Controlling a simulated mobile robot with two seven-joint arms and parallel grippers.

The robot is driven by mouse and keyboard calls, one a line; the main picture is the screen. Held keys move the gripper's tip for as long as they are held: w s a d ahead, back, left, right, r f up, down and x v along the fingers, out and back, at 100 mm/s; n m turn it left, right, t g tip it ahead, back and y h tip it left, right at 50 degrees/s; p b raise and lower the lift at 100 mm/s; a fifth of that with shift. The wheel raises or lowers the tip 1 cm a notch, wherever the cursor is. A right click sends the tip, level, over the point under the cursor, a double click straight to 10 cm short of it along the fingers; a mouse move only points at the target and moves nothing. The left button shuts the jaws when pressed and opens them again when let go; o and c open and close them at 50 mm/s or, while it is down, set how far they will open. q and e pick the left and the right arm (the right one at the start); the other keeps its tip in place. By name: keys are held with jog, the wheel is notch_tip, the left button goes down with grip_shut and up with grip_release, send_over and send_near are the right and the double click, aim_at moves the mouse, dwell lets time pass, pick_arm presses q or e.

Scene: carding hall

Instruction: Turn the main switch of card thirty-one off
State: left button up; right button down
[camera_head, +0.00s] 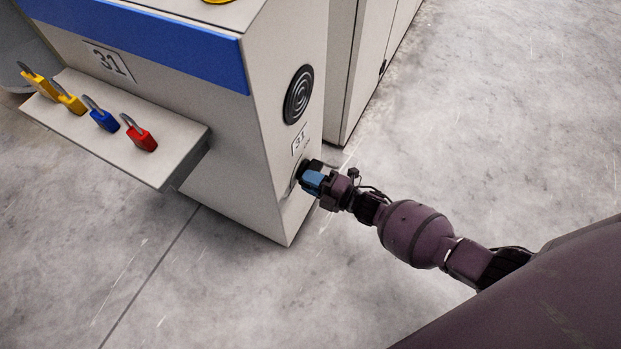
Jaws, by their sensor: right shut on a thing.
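The cabinet of card thirty-one (225,150) is a pale box with a blue band on top and a "31" plate (109,61) on its front. A smaller "31" plate (299,143) sits on its right side. The main switch is low on that side, just below the small plate, and is mostly hidden by my right gripper. My right gripper (303,178) reaches in from the right and is shut on the switch handle. The handle's position cannot be made out. My left gripper is not in view.
A shelf (160,173) juts from the cabinet's front, holding several padlocks: yellow ones (70,101), a blue one (104,120) and a red one (141,138). A round black vent (298,94) is above the switch. Another pale cabinet (362,55) stands behind. The concrete floor is clear.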

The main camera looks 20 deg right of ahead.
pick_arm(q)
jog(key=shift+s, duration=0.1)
pick_arm(e)
jog(key=shift+f+n, duration=0.2)
jog(key=shift+n, duration=0.8)
jog(key=c, duration=1)
grip_release()
jog(key=shift+o, duration=0.2)
jog(key=shift+s, duration=0.1)
pick_arm(q)
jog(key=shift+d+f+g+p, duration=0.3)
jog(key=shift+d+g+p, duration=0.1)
jog(key=shift+p, duration=0.5)
pick_arm(e)
jog(key=v, duration=1)
jog(key=shift+s+d, duration=0.25)
jog(key=shift+d, duration=0.05)
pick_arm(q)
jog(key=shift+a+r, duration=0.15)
